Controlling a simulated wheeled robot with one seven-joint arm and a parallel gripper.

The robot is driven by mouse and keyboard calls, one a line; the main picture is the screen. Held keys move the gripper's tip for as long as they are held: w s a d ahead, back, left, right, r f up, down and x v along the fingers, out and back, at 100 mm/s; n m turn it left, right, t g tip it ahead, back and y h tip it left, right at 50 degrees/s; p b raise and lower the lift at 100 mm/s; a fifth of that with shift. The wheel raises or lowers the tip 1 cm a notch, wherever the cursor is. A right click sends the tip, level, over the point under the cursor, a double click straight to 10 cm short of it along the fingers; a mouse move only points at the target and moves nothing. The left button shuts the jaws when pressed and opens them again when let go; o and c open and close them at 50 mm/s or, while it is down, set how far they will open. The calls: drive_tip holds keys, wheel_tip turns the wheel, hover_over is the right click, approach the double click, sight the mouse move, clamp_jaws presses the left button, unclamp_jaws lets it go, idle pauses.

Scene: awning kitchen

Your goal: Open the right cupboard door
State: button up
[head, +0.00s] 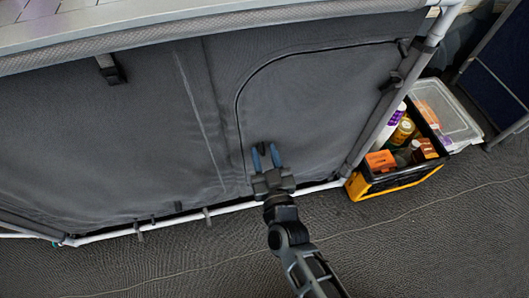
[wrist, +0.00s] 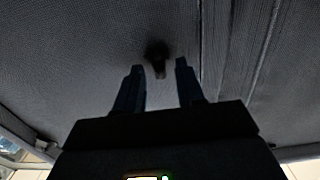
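The right cupboard door (head: 315,100) is a dark grey fabric panel, outlined by a curved zip seam, at the right of the cupboard front in the head view. It lies flat and looks closed. My gripper (head: 265,158) is in front of its lower left part, near the seam. In the wrist view my gripper (wrist: 160,84) is open, with two dark fingers apart. A small dark pull (wrist: 158,58) on the fabric shows just beyond and between the fingertips. Whether the fingers touch the fabric or pull, I cannot tell.
A yellow and black crate (head: 395,180) with bottles and boxes stands right of the cupboard, with a clear lidded bin (head: 446,112) behind it. A light tube frame (head: 190,218) runs along the cupboard's bottom. The grey floor (head: 420,250) in front is clear.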

drive_tip(key=shift+w+a, duration=0.15)
drive_tip(key=shift+w, duration=0.2)
drive_tip(key=shift+c, duration=0.4)
clamp_jaws()
